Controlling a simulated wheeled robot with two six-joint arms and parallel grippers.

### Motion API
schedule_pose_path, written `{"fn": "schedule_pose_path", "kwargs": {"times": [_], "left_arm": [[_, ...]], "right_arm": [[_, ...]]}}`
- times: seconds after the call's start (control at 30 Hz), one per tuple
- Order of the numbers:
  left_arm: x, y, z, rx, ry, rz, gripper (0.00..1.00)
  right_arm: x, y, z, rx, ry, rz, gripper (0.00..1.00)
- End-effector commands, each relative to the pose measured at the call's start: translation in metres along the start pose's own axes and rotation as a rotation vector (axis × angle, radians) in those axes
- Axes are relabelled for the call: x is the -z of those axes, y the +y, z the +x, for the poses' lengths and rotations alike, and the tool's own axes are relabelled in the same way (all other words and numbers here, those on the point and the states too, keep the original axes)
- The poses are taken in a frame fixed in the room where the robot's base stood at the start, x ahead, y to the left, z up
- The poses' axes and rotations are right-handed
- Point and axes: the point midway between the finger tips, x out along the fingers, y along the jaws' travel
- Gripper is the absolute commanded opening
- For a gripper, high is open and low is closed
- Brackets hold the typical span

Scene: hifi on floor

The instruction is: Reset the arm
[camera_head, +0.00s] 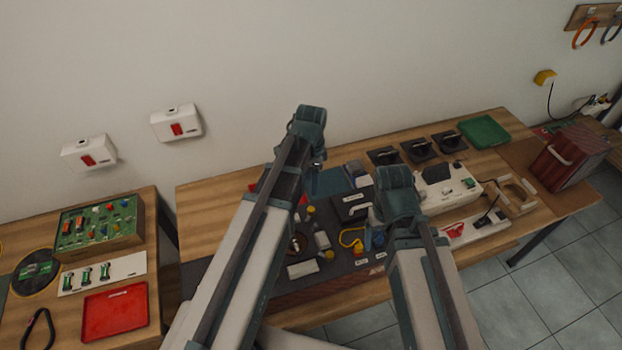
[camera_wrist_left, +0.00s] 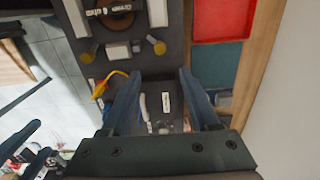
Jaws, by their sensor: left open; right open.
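My left arm (camera_head: 290,165) reaches up over the workbench in the head view, bent at the top; its gripper is mostly hidden there. In the left wrist view my left gripper (camera_wrist_left: 160,76) is open, its two fingers apart and empty, above a dark mat (camera_wrist_left: 155,60) with small parts. My right arm (camera_head: 398,195) is bent lower and to the right, above the bench's front half, and hides its gripper in the head view. Dark finger-like parts of my right gripper (camera_wrist_left: 22,140) show apart at the lower left of the left wrist view.
The wooden bench (camera_head: 205,205) carries a white device (camera_head: 445,190), a green tray (camera_head: 484,131) and a dark red box (camera_head: 568,157). A second bench at left holds a green board (camera_head: 98,222) and a red tray (camera_head: 115,311). A wall (camera_head: 240,60) stands behind.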

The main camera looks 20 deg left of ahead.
Motion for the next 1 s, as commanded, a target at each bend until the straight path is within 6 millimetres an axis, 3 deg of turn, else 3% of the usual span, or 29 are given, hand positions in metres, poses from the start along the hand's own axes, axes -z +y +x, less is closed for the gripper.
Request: {"fn": "schedule_pose_path", "kwargs": {"times": [0.3,0.37,0.6,0.7,0.83,1.0], "left_arm": [[0.001,0.007,0.006,0.0,-0.003,-0.017,0.62],[0.004,0.022,0.016,0.0,-0.01,-0.053,0.62],[0.012,0.116,0.071,0.026,-0.06,-0.367,0.62],[0.011,0.146,0.087,0.044,-0.074,-0.49,0.62],[0.009,0.17,0.099,0.064,-0.084,-0.602,0.62],[0.008,0.179,0.101,0.073,-0.088,-0.659,0.62]], "right_arm": [[0.0,-0.001,0.006,0.0,0.0,0.0,0.82],[0.001,-0.002,0.016,0.0,0.0,-0.001,0.82],[0.004,-0.006,0.071,-0.002,0.0,-0.007,0.82],[0.005,-0.008,0.088,-0.002,0.0,-0.01,0.82],[0.006,-0.009,0.099,-0.003,0.0,-0.012,0.82],[0.006,-0.009,0.102,-0.003,0.0,-0.013,0.82]]}}
